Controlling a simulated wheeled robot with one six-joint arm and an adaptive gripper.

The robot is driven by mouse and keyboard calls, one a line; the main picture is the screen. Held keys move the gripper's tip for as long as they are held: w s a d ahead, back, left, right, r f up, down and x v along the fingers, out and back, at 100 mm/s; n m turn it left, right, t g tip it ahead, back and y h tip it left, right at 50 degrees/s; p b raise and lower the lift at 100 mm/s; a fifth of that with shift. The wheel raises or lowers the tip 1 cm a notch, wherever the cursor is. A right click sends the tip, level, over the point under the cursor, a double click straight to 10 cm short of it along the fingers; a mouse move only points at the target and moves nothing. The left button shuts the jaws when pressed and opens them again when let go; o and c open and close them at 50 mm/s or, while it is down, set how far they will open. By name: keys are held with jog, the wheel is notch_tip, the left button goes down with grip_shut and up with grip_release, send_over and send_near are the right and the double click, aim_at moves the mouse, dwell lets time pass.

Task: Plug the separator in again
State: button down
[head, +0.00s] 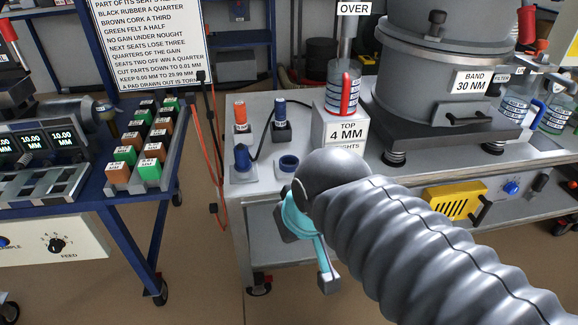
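A big grey drum machine (435,85), labelled "BAND 30 NM", stands on a steel cart at upper right; I cannot tell for sure that it is the separator. Left on the cart top are an orange-topped plug or socket (240,116), a blue-topped one (281,112) in a dark block, a blue piece (242,158) on a light plate, and a blue ring-like socket (288,163). A black cable curves between the blue pieces. My gripper (318,255), teal and grey, is at the cart's front edge, partly behind my ribbed arm. Its opening is hidden.
The steel cart's bare top (258,102) has little free room. The blue bench (95,188) at left carries coloured blocks (125,154). An orange cord (200,140) hangs in the gap between.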

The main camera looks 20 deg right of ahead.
dwell(0.9)
jog(key=c, duration=1.4)
grip_release()
jog(key=shift+w+r, duration=0.1)
jog(key=o, duration=0.6)
jog(key=shift+w+r+m, duration=0.4)
jog(key=shift+w+r, duration=0.5)
jog(key=shift+w, duration=0.25)
notch_tip(320, 180, up, 3)
jog(key=m+g+b, duration=0.2)
jog(key=m+g, duration=0.3)
jog(key=m, duration=0.3)
send_over(240, 148)
jog(key=shift+s+d+f, duration=0.1)
jog(key=shift+s, duration=0.1)
jog(key=shift+w+f+g, duration=0.2)
jog(key=shift+w+g, duration=0.1)
jog(key=shift+f+b, duration=0.4)
jog(key=shift+f, duration=4)
